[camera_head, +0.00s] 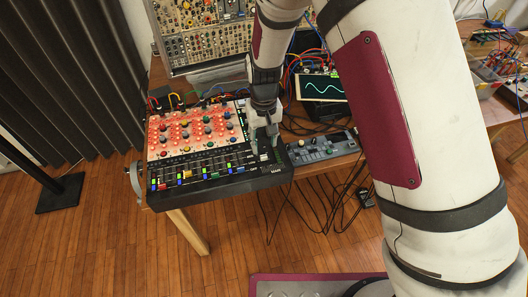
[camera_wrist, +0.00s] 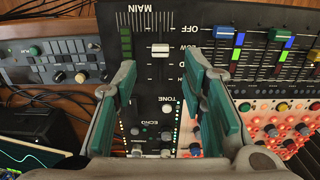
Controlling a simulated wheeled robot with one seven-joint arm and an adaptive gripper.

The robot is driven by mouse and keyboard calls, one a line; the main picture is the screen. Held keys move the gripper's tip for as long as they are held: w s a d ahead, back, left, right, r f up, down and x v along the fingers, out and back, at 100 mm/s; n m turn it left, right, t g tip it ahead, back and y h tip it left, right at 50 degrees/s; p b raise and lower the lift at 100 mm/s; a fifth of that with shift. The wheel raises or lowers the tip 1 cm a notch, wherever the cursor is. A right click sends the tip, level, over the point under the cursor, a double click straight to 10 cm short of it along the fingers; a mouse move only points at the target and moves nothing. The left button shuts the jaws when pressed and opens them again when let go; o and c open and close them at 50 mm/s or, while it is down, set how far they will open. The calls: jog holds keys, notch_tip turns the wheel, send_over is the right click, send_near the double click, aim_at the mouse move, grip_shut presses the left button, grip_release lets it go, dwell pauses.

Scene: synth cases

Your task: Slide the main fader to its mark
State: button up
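The mixer (camera_head: 270,181) stands on the table in the head view, with a lit orange knob area and a black fader strip along its front. In the wrist view it appears upside down. The main fader (camera_wrist: 160,50) has a white cap on a vertical slot, near the printed word MAIN. A green strip (camera_wrist: 126,42) lies left of the slot; I cannot tell whether it is the mark. My gripper (camera_wrist: 160,75) is open, its two teal-padded fingers either side of the fader's line, apart from the cap. In the head view my gripper (camera_head: 263,141) is over the mixer's right end and partly hides the main section.
Other faders (camera_wrist: 238,52) lie right of my fingers in the wrist view. A small grey device (camera_head: 322,147) sits close beside the mixer. Behind are a modular rack (camera_head: 205,45), a wave display (camera_head: 322,88) and patch cables. Cables hang off the table's front.

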aim_at(264, 156)
notch_tip(264, 156, down, 6)
dwell(0.4)
grip_shut()
jog(key=shift+s, duration=0.1)
